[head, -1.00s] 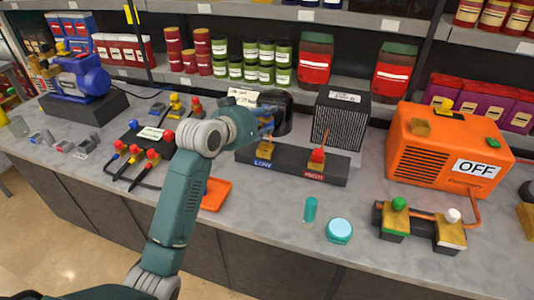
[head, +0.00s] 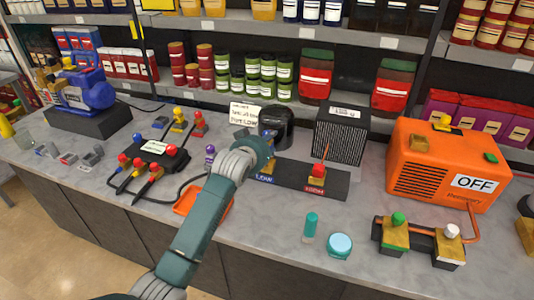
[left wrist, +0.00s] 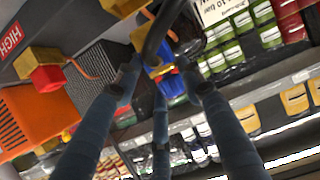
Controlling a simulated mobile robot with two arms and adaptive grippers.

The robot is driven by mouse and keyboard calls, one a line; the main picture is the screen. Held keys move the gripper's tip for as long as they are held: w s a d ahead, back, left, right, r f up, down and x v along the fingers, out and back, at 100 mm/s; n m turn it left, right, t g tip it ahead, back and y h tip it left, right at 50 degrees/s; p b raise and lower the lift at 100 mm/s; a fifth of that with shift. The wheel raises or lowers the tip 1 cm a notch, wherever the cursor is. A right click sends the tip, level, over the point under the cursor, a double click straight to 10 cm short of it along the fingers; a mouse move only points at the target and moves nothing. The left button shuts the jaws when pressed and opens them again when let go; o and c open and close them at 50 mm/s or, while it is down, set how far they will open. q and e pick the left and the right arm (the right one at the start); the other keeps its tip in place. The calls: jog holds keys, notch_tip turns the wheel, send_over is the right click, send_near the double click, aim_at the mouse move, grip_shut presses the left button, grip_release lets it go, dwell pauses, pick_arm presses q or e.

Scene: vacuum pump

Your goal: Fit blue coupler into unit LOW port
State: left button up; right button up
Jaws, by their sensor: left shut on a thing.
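My left gripper (head: 272,143) is at the LOW port block (head: 268,170), above its left end, and hides much of it. In the left wrist view the gripper's fingers (left wrist: 160,80) are shut around a blue piece (left wrist: 168,72), the blue coupler, with a dark hose (left wrist: 155,35) curving by it. Whether the coupler touches or sits in the port cannot be told. The unit's dark base (head: 325,183) carries the LOW label (head: 264,178) and the HIGH label (head: 313,190). A red coupler (head: 318,171) stands on the HIGH block. My right gripper is out of view.
An orange recovery machine (head: 440,165) marked OFF stands at the right. A black ribbed box (head: 340,137) and a black canister (head: 277,127) are behind the unit. A manifold (head: 152,158) is left.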

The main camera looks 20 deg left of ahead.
pick_arm(q)
notch_tip(320, 180, down, 5)
jog(key=shift+r, duration=0.1)
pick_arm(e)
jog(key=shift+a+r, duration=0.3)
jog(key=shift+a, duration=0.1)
pick_arm(q)
jog(key=o, duration=1.4)
jog(key=shift+f, duration=0.25)
jog(key=shift+c, duration=0.2)
jog(key=v, duration=1.2)
jog(key=shift+b, duration=0.35)
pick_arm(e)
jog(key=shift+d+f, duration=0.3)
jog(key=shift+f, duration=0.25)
